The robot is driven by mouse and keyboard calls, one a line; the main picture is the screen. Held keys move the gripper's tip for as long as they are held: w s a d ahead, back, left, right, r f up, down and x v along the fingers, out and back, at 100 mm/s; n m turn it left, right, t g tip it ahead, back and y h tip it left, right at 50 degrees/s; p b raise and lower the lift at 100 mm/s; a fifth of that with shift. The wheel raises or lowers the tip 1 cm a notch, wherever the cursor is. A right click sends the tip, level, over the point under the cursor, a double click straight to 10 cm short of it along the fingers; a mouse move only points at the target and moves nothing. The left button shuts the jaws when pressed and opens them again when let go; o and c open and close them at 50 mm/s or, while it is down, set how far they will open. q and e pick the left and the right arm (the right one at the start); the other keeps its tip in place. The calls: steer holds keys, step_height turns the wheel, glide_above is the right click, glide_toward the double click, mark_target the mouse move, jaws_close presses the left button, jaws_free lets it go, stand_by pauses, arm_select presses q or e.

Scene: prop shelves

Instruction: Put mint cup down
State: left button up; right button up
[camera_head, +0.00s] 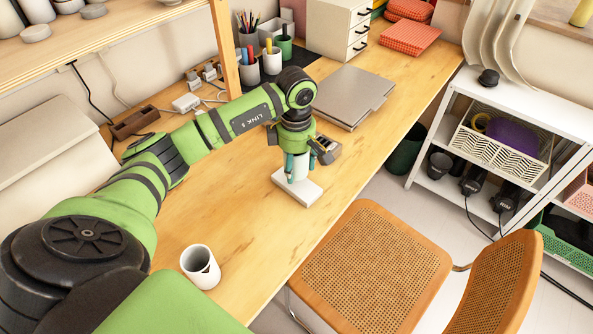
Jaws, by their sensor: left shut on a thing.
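My left gripper (298,168) reaches down over the wooden desk. It is shut on the mint cup (301,165), a small pale cup partly hidden by the fingers. The cup is upright, right above a flat white block (298,189) near the desk's front edge. I cannot tell whether the cup's base touches the block. My right gripper is not in view.
A closed grey laptop (354,95) lies behind the gripper. A cane chair (372,265) stands at the desk's front. Bare desk lies left of the block.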

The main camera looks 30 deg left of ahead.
mark_target(297, 174)
arm_select(q)
step_height(297, 174, down, 3)
steer(key=shift+f+p, duration=0.2)
steer(key=shift+p, duration=0.3)
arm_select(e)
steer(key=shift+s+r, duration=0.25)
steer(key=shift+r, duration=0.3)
arm_select(q)
steer(key=shift+f, duration=0.1)
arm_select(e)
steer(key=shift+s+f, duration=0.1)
arm_select(q)
steer(key=shift+f+b, duration=0.15)
steer(key=shift+b, duration=0.15)
steer(key=o, duration=1.3)
steer(key=shift+d, duration=0.1)
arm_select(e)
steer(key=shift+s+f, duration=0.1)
